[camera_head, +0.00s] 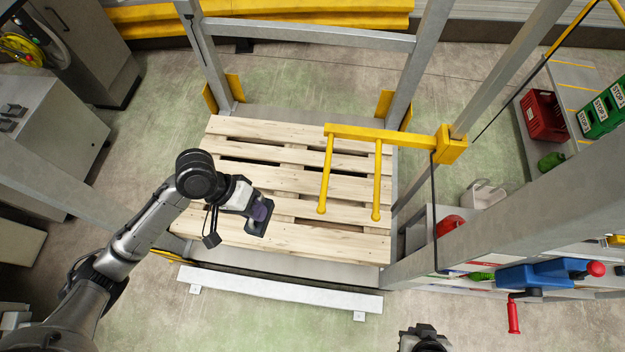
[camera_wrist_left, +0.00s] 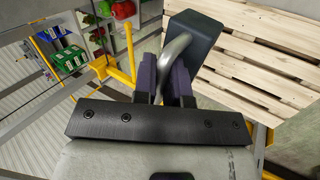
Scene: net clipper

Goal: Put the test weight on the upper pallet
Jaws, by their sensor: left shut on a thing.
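My left gripper (camera_head: 260,211) is shut on the handle of the test weight, over the front left part of a wooden pallet (camera_head: 275,183). In the left wrist view the test weight (camera_wrist_left: 194,32) is a dark grey block with a curved light grey handle between the fingers (camera_wrist_left: 163,78). The wrist view shows pallet planks (camera_wrist_left: 250,60) beside and beyond the block. I cannot tell whether the block touches the planks. A second pallet is not distinguishable. My right gripper (camera_head: 425,340) is partly in view at the bottom edge; its fingertips are cut off.
A yellow fork (camera_head: 377,180) with two prongs hangs over the right half of the pallet. Grey frame posts (camera_head: 415,70) stand around it, with a low grey bar (camera_head: 280,289) in front. A blue device with a red handle (camera_head: 535,275) is at the right. The pallet's left and back planks are clear.

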